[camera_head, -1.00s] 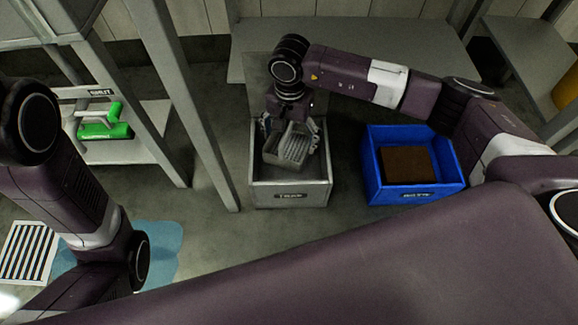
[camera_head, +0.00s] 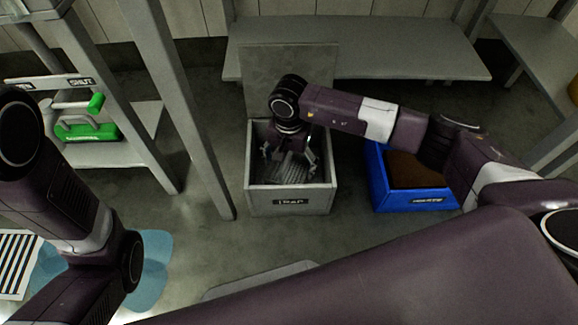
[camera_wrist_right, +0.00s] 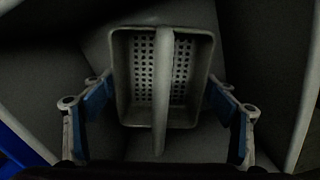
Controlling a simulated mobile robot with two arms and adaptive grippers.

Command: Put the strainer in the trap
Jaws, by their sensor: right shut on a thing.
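The strainer (camera_head: 290,170) is a grey rectangular basket with a perforated floor and a bar across its middle. It also shows in the right wrist view (camera_wrist_right: 122,75), between the blue-padded fingers. My right gripper (camera_head: 289,160) points down into the trap and is shut on the strainer. The trap (camera_head: 290,201) is an open grey box with a label on its front and a raised lid behind. The strainer is inside the trap's opening, below the rim; whether it touches the floor I cannot tell. My left gripper is out of view; only its arm shows at the left.
A blue bin (camera_head: 417,199) with brown contents stands right of the trap. A grey post (camera_head: 185,115) rises left of it. A green-handled thing (camera_head: 88,131) sits on a shelf at the left. A grey bench (camera_head: 350,48) runs along the back wall.

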